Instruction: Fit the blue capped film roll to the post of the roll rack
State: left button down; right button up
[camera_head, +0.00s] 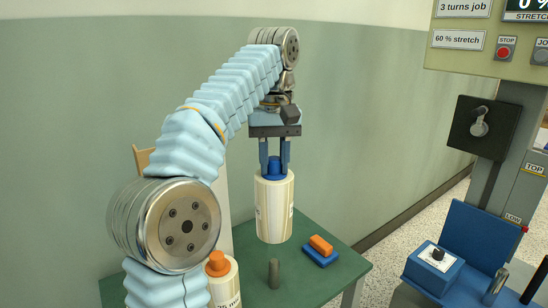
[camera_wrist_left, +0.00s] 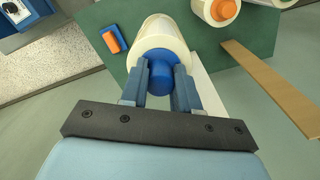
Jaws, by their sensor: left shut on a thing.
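The film roll with the blue cap (camera_head: 273,210) is upright, cream white, over the green table in the head view. My left gripper (camera_head: 274,170) points down and is shut on its blue cap (camera_head: 274,169). In the left wrist view the gripper's fingers (camera_wrist_left: 160,85) stand on both sides of the blue cap (camera_wrist_left: 161,72), with the roll (camera_wrist_left: 150,38) beyond. I cannot tell if the roll's base touches the table. A short grey post (camera_head: 274,273) stands on the table, nearer than the roll; I cannot tell if it belongs to the rack. My right gripper is out of view.
An orange-capped roll (camera_head: 224,283) stands at the table's near left, partly hidden by my arm. An orange and blue block (camera_head: 321,248) lies right of the held roll. A wooden board (camera_wrist_left: 270,85) shows in the wrist view. A wrapping machine (camera_head: 515,165) stands at right.

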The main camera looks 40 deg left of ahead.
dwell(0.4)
pick_arm(q)
jog(key=shift+f+b, duration=0.4)
jog(key=shift+f, duration=0.2)
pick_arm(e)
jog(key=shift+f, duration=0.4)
pick_arm(q)
jog(key=shift+f+b, duration=2.15)
jog(key=shift+f, duration=0.5)
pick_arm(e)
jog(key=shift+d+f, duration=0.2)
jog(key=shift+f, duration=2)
pick_arm(q)
notch_tip(320, 180, down, 8)
jog(key=b, duration=0.6)
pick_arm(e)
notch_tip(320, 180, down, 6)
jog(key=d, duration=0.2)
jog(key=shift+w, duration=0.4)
pick_arm(q)
jog(key=shift+f+b, duration=1.05)
jog(key=shift+f, duration=0.2)
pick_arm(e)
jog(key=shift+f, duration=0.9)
